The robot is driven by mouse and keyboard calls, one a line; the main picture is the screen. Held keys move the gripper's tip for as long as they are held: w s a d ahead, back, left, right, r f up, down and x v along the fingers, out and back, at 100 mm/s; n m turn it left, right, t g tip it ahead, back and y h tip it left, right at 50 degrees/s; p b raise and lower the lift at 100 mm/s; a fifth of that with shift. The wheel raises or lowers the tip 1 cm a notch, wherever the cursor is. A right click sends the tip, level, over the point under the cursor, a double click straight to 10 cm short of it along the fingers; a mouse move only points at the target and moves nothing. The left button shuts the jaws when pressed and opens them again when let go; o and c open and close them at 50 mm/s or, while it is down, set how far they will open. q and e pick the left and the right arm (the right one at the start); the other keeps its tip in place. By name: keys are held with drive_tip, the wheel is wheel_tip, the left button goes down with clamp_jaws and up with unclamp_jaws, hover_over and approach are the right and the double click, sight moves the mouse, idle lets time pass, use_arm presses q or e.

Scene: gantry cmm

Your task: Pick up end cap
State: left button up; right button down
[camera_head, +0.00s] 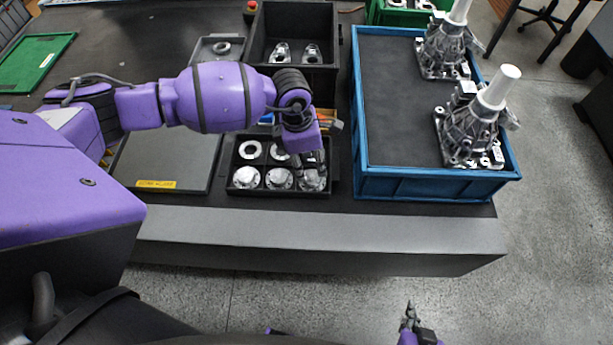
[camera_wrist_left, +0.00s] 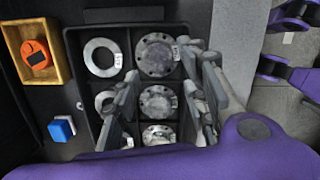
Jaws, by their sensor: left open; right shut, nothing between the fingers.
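Silver flanged end caps sit in the front row of a black divided tray: left cap (camera_head: 246,178), middle cap (camera_head: 279,178), right cap (camera_head: 311,181). In the left wrist view they form a column: top cap (camera_wrist_left: 155,56), middle cap (camera_wrist_left: 158,102), lowest cap (camera_wrist_left: 158,134). My left gripper (camera_head: 311,170) is open, pointing down at the tray's right end, over the right cap and partly hiding it. In the wrist view its fingers (camera_wrist_left: 165,95) spread on either side of the column; contact cannot be told. My right gripper (camera_head: 409,312) is shut and empty, away from the table.
Flat rings (camera_head: 250,149) lie in the tray's (camera_head: 229,165) back row. A blue crate (camera_head: 430,186) with tall metal housings stands to the right. A black bin (camera_head: 262,38) is behind. A wooden box (camera_wrist_left: 14,36) and a blue-white block (camera_wrist_left: 61,129) sit near the tray.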

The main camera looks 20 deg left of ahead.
sight(312, 175)
use_arm(q)
drive_tip(key=shift+w+a+f+y, duration=0.1)
drive_tip(key=shift+w+a+y, duration=0.2)
drive_tip(key=shift+a, duration=0.15)
drive_tip(key=f, duration=0.2)
drive_tip(key=d+f, duration=0.1)
drive_tip(key=f, duration=0.4)
drive_tip(key=shift+w+d+f, duration=0.15)
drive_tip(key=shift+w+d, duration=0.05)
drive_tip(key=shift+w, duration=0.1)
drive_tip(key=c, duration=1)
